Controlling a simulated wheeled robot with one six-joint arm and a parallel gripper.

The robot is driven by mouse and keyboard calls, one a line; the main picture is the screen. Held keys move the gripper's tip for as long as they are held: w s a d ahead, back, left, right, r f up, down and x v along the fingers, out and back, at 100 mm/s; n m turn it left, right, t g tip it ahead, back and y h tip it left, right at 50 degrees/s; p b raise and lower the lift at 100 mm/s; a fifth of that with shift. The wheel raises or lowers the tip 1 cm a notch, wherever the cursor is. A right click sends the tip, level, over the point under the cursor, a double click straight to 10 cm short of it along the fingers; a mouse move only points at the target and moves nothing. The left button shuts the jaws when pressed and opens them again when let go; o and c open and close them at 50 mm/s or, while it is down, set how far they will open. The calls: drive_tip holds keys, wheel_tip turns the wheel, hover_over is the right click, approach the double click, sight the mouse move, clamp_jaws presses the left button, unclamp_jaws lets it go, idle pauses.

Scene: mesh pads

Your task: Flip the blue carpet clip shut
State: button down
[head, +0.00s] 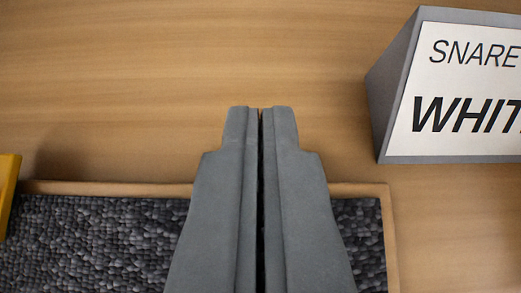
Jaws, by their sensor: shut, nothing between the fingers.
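My gripper (260,112) is shut with nothing between its two grey fingers. It points up the picture, with its tips over the bare wood just beyond the far edge of a dark grey, pebbly carpet pad (100,240). The pad has a tan border, and the fingers hide part of it. No blue clip shows in this view. A yellow piece (9,190) is cut off at the left edge, by the pad's far left part; I cannot tell what it is.
A grey wedge-shaped sign (395,85) stands on the wooden surface (180,80) at the upper right. Its white face (470,90) reads "SNARE" and "WHIT", cut off by the picture edge. The wood at the upper left and middle is clear.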

drive_tip(key=r, duration=0.3)
drive_tip(key=shift+w+r, duration=0.1)
drive_tip(key=shift+w, duration=0.2)
drive_tip(key=shift+s+f, duration=0.3)
drive_tip(key=shift+s, duration=1.35)
drive_tip(key=shift+s+f, duration=0.25)
drive_tip(key=shift+s, duration=1.45)
drive_tip(key=shift+s+f, duration=0.3)
drive_tip(key=shift+s, duration=1.35)
